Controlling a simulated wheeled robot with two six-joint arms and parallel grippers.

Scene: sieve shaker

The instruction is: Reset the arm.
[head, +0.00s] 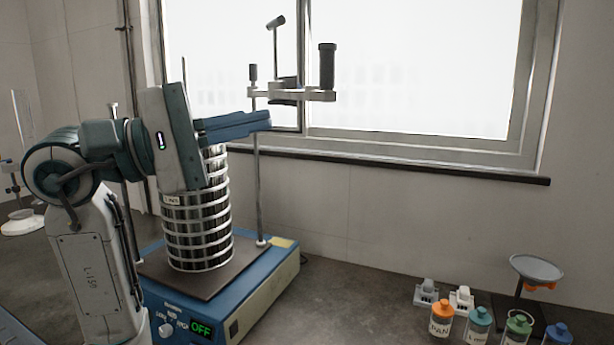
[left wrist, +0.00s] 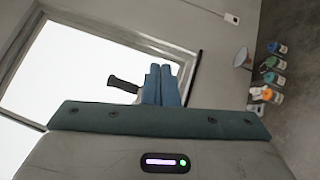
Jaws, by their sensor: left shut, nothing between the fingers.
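My left arm comes in from the left in the head view. Its gripper (head: 262,120) is shut and empty, pointing right in front of the sieve shaker's upper part. In the left wrist view the two blue fingers of the left gripper (left wrist: 162,72) lie side by side. The sieve shaker (head: 265,300) is a blue base with a display reading OFF. A stack of metal sieves (head: 198,230) stands upright on its plate, its top partly hidden by my gripper. The clamp bar (head: 310,95) with black handles sits high on the rods. My right gripper is out of view.
Several capped jars (head: 478,324) stand at the lower right, beside a round dish on a stand (head: 537,268). Small white items (head: 461,299) sit behind the jars. A window (head: 420,70) is behind. The counter between shaker and jars is clear.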

